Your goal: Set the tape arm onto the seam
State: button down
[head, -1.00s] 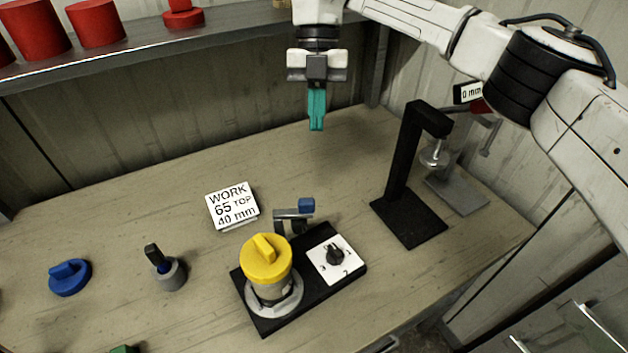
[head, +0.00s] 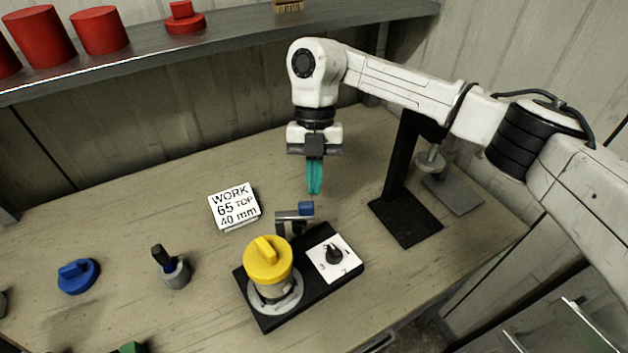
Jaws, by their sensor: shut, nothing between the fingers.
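My gripper (head: 314,191) has teal fingers, which are shut and empty. It points down just above the blue-tipped end of the tape arm (head: 291,216), with a small gap between them in the picture. The tape arm is a grey bar with a blue block at its right end, on a dark post at the back of a black base (head: 312,291). On that base stands a grey cylinder with a yellow cap (head: 268,259), on a pale round plate (head: 278,299). The seam cannot be made out. A white dial plate (head: 334,258) with a black knob sits on the base's right part.
A white sign (head: 234,206) reads "WORK 65 TOP 40 mm". A black stand (head: 398,180) rises at the right, under my arm. A blue cap (head: 77,276) and a grey holder (head: 175,272) are at the left. A shelf (head: 240,27) holds red cylinders.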

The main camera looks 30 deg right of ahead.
jog(key=shift+s+a+p, duration=0.15)
jog(key=shift+s+a, duration=0.15)
jog(key=shift+s, duration=0.25)
jog(key=shift+s+a+p, duration=0.15)
jog(key=shift+s+a, duration=0.1)
jog(key=shift+s, duration=0.25)
jog(key=shift+f, duration=0.1)
